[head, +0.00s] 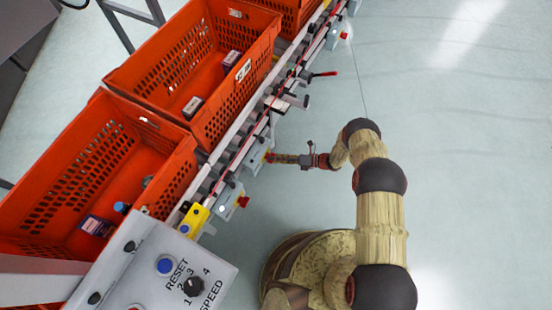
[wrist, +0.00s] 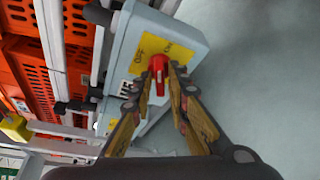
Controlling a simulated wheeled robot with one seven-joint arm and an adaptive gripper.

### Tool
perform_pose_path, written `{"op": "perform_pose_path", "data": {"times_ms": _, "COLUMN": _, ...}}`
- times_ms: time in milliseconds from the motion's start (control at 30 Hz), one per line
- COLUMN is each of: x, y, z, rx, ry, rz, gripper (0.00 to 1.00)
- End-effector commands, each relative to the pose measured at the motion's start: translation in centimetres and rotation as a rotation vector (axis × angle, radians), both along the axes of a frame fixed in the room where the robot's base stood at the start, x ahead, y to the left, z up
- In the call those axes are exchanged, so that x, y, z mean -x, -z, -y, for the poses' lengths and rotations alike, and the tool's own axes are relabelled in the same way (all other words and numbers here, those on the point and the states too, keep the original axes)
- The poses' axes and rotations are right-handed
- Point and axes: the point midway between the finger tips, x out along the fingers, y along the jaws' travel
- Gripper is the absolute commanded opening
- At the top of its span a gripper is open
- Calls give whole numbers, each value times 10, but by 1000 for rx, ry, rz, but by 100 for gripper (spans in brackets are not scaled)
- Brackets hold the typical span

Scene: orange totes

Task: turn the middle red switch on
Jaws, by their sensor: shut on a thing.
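The middle red switch (wrist: 158,68) is a red knob on a yellow plate (wrist: 172,48) of a grey box (wrist: 190,35) in the wrist view. My gripper (wrist: 160,75) has its two fingertips on either side of the knob and is shut on it. The knob stands roughly upright in the wrist picture, between the plate's printed labels, which I cannot read surely. In the head view my gripper (head: 271,158) reaches left to the grey box (head: 256,157) on the conveyor rail. The knob is hidden there by the fingers.
Another grey box with a red knob (head: 243,202) sits lower on the rail, and one more red knob (head: 344,35) is at the top. Orange totes (head: 150,135) stand left of the rail. A control panel (head: 165,265) is at lower left.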

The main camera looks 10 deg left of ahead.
Motion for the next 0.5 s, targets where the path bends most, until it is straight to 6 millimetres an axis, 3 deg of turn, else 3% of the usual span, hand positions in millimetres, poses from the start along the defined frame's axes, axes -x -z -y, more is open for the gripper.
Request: {"op": "perform_pose_path", "data": {"times_ms": 500, "x": -5, "y": 0, "z": -4, "rx": -110, "ry": -3, "rz": -358, "gripper": 0}}
